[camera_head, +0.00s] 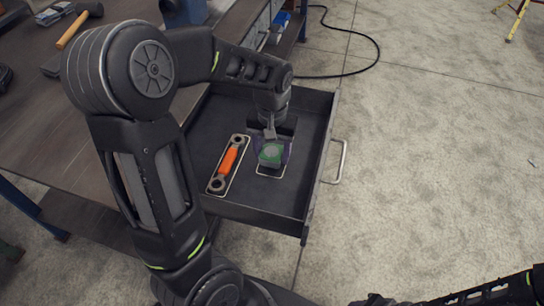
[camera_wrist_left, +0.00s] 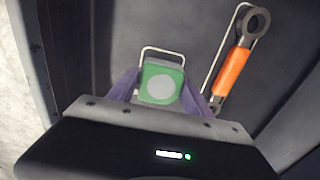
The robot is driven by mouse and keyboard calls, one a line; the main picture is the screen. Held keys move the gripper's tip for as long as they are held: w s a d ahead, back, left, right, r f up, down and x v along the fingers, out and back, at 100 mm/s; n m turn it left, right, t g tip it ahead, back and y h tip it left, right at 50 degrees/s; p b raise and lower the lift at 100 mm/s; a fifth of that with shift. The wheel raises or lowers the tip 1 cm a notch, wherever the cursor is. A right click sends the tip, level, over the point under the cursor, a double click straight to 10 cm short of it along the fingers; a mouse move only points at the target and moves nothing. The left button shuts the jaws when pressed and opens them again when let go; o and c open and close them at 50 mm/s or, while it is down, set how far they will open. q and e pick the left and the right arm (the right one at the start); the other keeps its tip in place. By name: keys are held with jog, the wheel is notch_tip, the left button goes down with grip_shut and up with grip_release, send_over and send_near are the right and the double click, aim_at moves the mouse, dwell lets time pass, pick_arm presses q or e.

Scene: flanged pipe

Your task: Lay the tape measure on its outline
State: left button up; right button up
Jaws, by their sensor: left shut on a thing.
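The tape measure (camera_head: 271,153) is a small green case with a pale round face, inside the open drawer in the head view. It also shows in the left wrist view (camera_wrist_left: 161,84). My left gripper (camera_head: 272,150) is shut on it, with purple-grey fingers on either side. A pale outline (camera_head: 270,175) on the drawer floor shows partly past the tape measure in the head view; the rest is hidden. I cannot tell whether the tape measure touches the floor. My right gripper is not clearly in view; part of my right arm shows at the lower right.
An orange-handled wrench (camera_head: 229,161) lies in its own pale outline to the left of the tape measure. The drawer (camera_head: 318,165) has raised walls around the gripper. A workbench (camera_head: 60,135) with a hammer (camera_head: 76,27) stands to the left.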

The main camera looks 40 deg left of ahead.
aim_at(272, 152)
pick_arm(q)
jog(key=shift+f, duration=1.15)
jog(key=shift+f, duration=0.1)
jog(key=o, duration=1.6)
jog(key=shift+o, duration=0.2)
jog(key=shift+r, duration=0.4)
notch_tip(272, 152, up, 12)
jog(key=shift+f+p, duration=0.25)
jog(key=shift+p, duration=0.4)
